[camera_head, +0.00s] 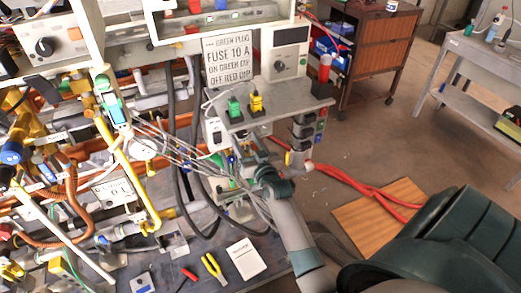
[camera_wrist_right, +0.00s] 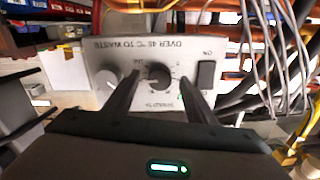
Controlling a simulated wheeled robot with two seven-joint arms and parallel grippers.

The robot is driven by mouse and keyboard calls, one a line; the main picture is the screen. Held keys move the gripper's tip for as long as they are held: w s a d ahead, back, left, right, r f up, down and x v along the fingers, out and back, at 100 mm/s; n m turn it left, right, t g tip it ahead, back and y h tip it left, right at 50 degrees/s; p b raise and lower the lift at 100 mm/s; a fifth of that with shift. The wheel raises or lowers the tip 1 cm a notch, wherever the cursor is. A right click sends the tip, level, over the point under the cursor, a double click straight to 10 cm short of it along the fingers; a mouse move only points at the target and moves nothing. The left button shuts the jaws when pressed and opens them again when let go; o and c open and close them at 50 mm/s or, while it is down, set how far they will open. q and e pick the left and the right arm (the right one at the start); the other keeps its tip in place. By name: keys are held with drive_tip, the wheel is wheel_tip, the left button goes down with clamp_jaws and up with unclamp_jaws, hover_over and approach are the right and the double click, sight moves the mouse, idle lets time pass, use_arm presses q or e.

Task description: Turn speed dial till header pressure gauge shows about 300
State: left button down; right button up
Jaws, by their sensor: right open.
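In the right wrist view, a grey panel (camera_wrist_right: 140,52), upside down, carries a black round dial (camera_wrist_right: 159,75) with marks around it. My right gripper (camera_wrist_right: 160,82) is open, with one finger on each side of this dial. I cannot tell whether the fingers touch it. A pale round face (camera_wrist_right: 107,80), with details too blurred to read, sits left of the dial. In the head view my right arm reaches in from the lower right; its fingers are hard to make out among the cables. A white round face (camera_head: 143,148) there is too small to read. My left gripper is not in view.
A dark rocker switch (camera_wrist_right: 207,76) sits right of the dial. Thin grey cables (camera_head: 190,150) run close to my right wrist. A shelf with a green plug (camera_head: 234,107) and a yellow plug (camera_head: 256,102) stands above. Yellow-handled pliers (camera_head: 213,267) lie on the bench.

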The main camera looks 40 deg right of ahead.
drive_tip(key=shift+b+v, duration=1.1)
drive_tip(key=shift+v, duration=7)
drive_tip(key=s+a+f+n+g+y, duration=0.15)
drive_tip(key=a+f, duration=0.25)
drive_tip(key=f, duration=0.5)
drive_tip(key=a+f+n+g+y, duration=0.15)
drive_tip(key=a+f, duration=0.25)
drive_tip(key=f, duration=0.5)
drive_tip(key=s+a+f+g+y, duration=0.15)
drive_tip(key=a+f, duration=0.25)
drive_tip(key=f, duration=0.5)
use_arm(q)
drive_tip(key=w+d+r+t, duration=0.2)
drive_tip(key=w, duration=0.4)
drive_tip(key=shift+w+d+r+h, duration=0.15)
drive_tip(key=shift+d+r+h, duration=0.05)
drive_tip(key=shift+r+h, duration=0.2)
use_arm(e)
drive_tip(key=s+a+f+n+g, duration=0.2)
drive_tip(key=s+a+f, duration=0.2)
drive_tip(key=s+f, duration=0.6)
drive_tip(key=s+a+f+n+g+y, duration=0.1)
drive_tip(key=s+a+f, duration=0.4)
drive_tip(key=s+f, duration=0.5)
drive_tip(key=shift+a+f+n+g, duration=0.25)
drive_tip(key=shift+f+n+g, duration=0.25)
drive_tip(key=shift+f+g, duration=0.95)
